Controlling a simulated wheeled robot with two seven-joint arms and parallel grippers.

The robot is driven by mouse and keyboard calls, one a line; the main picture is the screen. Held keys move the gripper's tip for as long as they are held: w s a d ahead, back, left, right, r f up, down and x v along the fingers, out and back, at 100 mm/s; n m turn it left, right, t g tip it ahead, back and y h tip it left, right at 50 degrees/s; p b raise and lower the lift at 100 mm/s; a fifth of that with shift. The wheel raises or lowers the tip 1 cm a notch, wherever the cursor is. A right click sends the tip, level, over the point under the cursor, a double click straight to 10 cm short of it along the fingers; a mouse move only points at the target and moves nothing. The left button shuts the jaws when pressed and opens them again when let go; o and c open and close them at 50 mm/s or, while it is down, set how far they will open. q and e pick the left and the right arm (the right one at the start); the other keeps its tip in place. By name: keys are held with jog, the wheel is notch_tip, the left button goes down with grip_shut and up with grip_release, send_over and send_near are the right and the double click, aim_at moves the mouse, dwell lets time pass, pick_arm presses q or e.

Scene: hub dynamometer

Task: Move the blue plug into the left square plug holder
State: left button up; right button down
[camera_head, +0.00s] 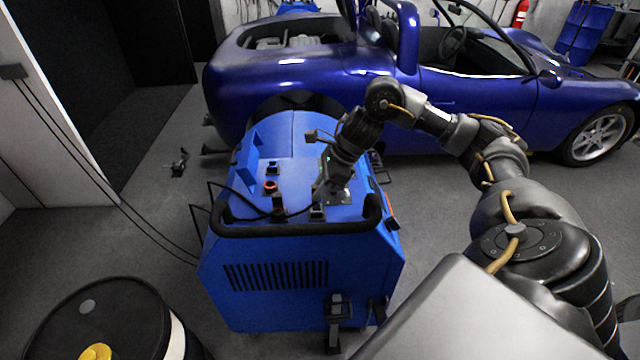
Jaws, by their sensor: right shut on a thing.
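My right gripper (322,194) points down over the top panel of the blue dynamometer cabinet (265,278), near its right front. It is shut on what seems to be the blue plug, which the fingers hide almost wholly. Which one is the left square plug holder I cannot tell. My left gripper is out of view.
A black padded handle bar (300,229) runs along the front edge. A blue upright bracket (250,158) rises at the left. A blue car (480,100) stands behind, and a black drum (100,320) at front left.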

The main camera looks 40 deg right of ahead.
jog(key=shift+f+b, duration=0.7)
jog(key=shift+f, duration=0.15)
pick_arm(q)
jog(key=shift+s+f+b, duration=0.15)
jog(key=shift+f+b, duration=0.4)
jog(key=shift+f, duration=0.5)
pick_arm(e)
jog(key=shift+s+d+f, duration=0.1)
jog(key=shift+d+f, duration=0.2)
jog(key=shift+f, duration=0.5)
jog(key=c, duration=1.3)
grip_release()
jog(key=shift+d+f, duration=0.15)
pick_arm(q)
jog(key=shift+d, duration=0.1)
pick_arm(e)
jog(key=shift+o, duration=0.2)
pick_arm(q)
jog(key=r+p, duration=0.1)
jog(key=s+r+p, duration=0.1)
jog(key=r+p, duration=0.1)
jog(key=p, duration=0.1)
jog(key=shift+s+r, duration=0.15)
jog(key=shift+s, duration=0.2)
pick_arm(e)
jog(key=v, duration=0.8)
jog(key=shift+r, duration=0.4)
